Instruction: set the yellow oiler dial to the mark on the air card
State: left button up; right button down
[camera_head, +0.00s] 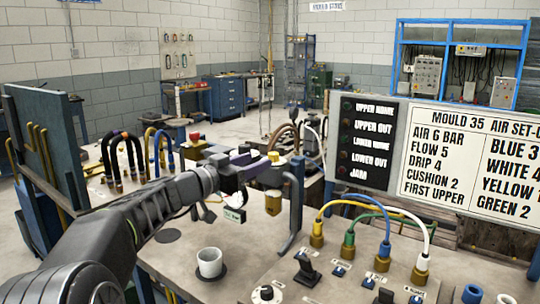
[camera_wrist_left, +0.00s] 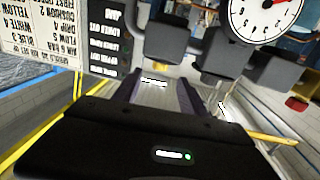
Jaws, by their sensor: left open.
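The air card (camera_head: 465,160) stands at the right in the head view. It reads AIR 6 BAR, FLOW 5, DRIP 4, CUSHION 2, FIRST UPPER, and a colour list with numbers, partly cut off. My left gripper (camera_head: 262,172) is open above the table, at a small air unit with yellow parts. A yellow cap (camera_head: 273,156) shows at the fingers, and a yellow-brown bowl (camera_head: 273,203) hangs below. My right gripper is not in view.
A round gauge (camera_wrist_left: 264,14) with a red needle is close to the fingers. A grey bracket (camera_head: 295,205) stands just right of the gripper. A white cup (camera_head: 210,263) is on the table. Coloured hoses (camera_head: 385,228) rise from the panel at right.

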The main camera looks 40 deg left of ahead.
aim_at(270, 156)
pick_arm(q)
jog(key=w, duration=0.2)
jog(key=w+p, duration=0.1)
jog(key=w, duration=0.1)
jog(key=w+p, duration=0.1)
jog(key=w, duration=0.1)
jog(key=shift+w+d, duration=0.25)
jog(key=shift+w, duration=0.1)
jog(key=shift+c, duration=0.5)
grip_shut()
